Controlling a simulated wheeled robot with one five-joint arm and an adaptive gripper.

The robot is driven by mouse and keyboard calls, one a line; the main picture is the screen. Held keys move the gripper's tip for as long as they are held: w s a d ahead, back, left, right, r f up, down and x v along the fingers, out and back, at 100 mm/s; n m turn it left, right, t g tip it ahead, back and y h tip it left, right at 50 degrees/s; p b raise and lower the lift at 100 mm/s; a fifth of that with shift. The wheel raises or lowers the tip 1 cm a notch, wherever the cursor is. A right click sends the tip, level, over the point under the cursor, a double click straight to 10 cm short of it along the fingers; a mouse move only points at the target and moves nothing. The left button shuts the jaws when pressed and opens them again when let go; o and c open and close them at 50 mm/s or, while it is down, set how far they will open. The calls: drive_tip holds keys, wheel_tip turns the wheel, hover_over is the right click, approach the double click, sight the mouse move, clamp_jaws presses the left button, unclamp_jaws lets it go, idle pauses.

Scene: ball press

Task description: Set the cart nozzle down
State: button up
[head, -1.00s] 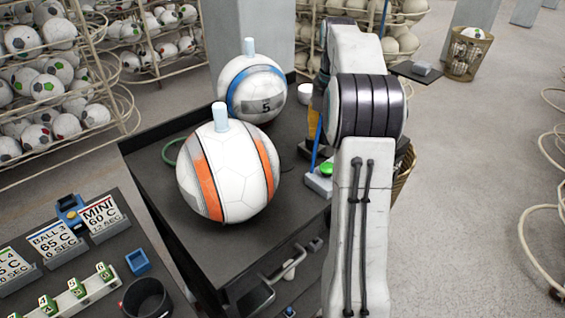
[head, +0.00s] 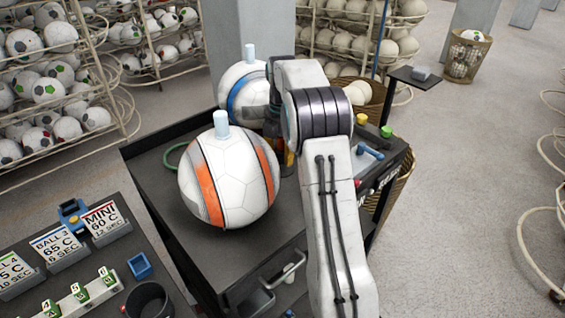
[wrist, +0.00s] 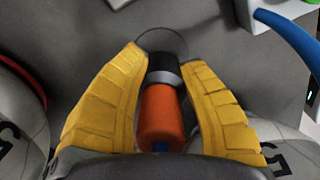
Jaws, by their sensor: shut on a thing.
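In the wrist view my gripper (wrist: 162,62) is shut on the cart nozzle (wrist: 162,115), which has an orange body, a grey band and a black end. The yellow fingers lie on either side of it. The black end points at a dark surface with a darker round patch around it; I cannot tell whether it touches. In the head view my arm hides most of the gripper; a bit of it (head: 288,157) shows behind the orange-striped ball. It is over the black cart (head: 155,150), and the nozzle is not clearly visible there.
The orange-striped ball (head: 228,180) and blue-striped ball (head: 240,92) stand on the cart, close to my gripper. A blue handle (head: 370,152) and coloured buttons are on the cart's right side. A blue curved part (wrist: 290,38) shows at the wrist view's upper right.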

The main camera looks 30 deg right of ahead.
sight(282, 169)
drive_tip(key=shift+f, duration=1.7)
drive_tip(key=shift+f, duration=0.15)
drive_tip(key=o, duration=1.2)
wheel_tip(282, 169, up, 12)
drive_tip(key=shift+r+p, duration=0.15)
drive_tip(key=shift+p, duration=0.6)
drive_tip(key=shift+s, duration=0.1)
